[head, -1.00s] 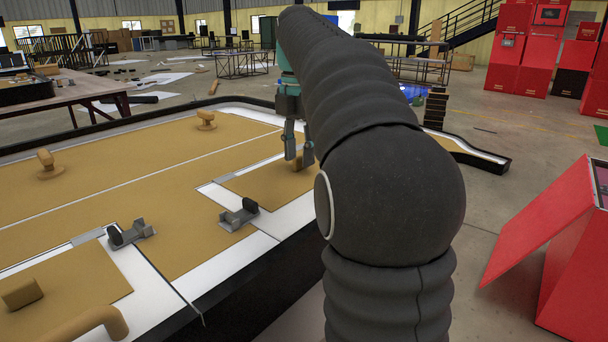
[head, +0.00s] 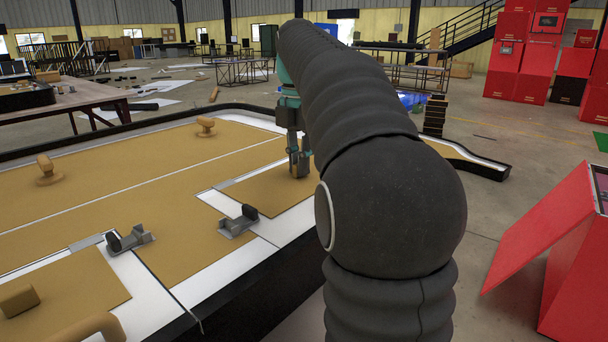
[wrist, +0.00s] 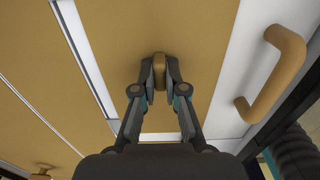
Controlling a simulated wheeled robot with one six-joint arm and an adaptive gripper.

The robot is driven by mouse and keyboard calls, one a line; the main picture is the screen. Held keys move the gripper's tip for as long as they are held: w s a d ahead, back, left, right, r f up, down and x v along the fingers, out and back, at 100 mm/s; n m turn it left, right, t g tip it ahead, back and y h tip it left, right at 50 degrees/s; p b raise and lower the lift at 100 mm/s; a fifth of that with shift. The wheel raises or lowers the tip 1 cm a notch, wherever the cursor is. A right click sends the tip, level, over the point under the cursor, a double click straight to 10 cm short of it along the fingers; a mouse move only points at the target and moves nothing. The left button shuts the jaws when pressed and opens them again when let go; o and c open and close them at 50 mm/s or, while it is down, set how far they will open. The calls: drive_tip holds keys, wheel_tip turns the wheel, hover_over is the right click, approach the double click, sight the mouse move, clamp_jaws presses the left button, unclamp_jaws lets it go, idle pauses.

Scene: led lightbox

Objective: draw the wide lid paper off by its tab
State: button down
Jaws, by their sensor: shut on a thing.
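The brown lid paper (head: 262,188) lies flat on a white lid at the right of the long bench. I take it for the wide lid paper. It also fills the middle of the wrist view (wrist: 150,25). Its tab (wrist: 159,72) is a small tan block standing up from the paper. My gripper (wrist: 160,78) is shut on the tab, one finger on each side. In the head view my gripper (head: 299,168) reaches down to the paper, and its fingers hide most of the tab.
A tan bar handle (wrist: 278,75) stands on the white strip right of the paper. A grey latch (head: 238,222) sits near the paper's front edge. Another paper (head: 70,285) with a block tab (head: 18,300) lies front left. Red boxes (head: 540,235) stand right of the bench.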

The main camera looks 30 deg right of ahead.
drive_tip(key=shift+r+p, duration=0.6)
drive_tip(key=shift+r+p, duration=0.8)
drive_tip(key=shift+r, duration=2.8)
